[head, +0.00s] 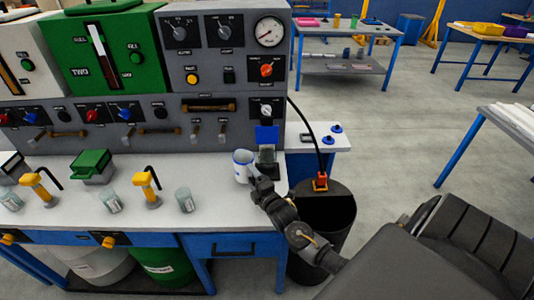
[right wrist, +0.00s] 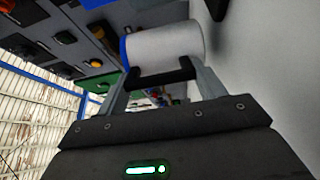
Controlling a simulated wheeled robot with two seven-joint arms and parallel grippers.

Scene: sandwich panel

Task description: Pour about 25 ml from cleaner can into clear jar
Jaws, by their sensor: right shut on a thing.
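A white can with a blue rim (head: 243,160), which I take as the cleaner can, is at the right end of the white bench top. It looks roughly upright; I cannot tell whether it touches the bench. My right gripper (head: 256,182) is shut on it. In the right wrist view the can (right wrist: 165,45) lies just beyond the fingers, with a dark bar, perhaps its handle (right wrist: 160,76), between them. A clear jar with a label (head: 185,201) stands on the bench to the left; a similar jar (head: 111,201) stands further left. My left gripper is not in view.
Yellow pump taps (head: 147,187) and a green box (head: 92,165) stand among the jars. The control panel (head: 150,100) rises behind the bench. A dark bin (head: 325,225) stands right of the bench.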

